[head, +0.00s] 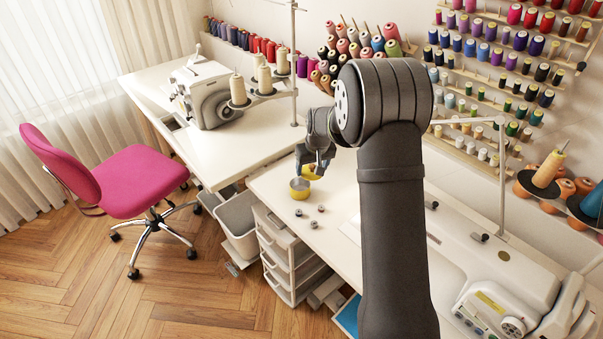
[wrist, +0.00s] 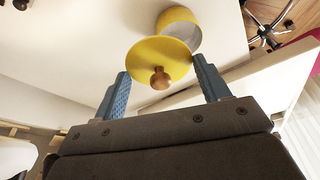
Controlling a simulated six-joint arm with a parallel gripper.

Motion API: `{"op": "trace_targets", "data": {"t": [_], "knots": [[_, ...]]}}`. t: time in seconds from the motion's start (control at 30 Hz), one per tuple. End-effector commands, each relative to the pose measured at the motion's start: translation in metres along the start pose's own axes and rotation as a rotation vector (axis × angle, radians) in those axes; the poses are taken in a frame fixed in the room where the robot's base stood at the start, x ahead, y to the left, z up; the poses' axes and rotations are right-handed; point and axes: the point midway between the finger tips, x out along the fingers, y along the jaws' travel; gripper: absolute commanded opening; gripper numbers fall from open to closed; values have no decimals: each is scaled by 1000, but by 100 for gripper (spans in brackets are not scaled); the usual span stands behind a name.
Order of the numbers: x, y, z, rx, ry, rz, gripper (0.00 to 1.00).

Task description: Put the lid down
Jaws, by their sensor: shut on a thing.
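The lid (wrist: 150,60) is a yellow disc with a wooden knob (wrist: 159,78). My gripper (wrist: 160,69) is shut on it, with one blue finger at each side of its rim. In the head view the lid (head: 311,174) shows as a bit of yellow under my gripper (head: 315,170), partly hidden by the fingers. A round yellow container (head: 299,189) stands on the white table close by, to the left of and nearer than the lid. It also shows just beyond the lid in the wrist view (wrist: 184,32). I cannot tell the lid's exact height above the table.
Several small bobbins (head: 320,208) lie on the table (head: 277,185) in front of the container. A sewing machine (head: 500,270) stands at the right. A serger (head: 212,92) with thread cones stands on the other table. A pink chair (head: 135,180) is at the left.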

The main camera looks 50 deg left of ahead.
Motion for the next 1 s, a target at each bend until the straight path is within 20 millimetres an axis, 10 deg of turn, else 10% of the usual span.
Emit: {"op": "trace_targets", "data": {"t": [0.43, 1.0], "knots": [[-52, 53, 30, -13, -1, -5, 47], [6, -25, -37, -381, 0, -107, 47]]}}
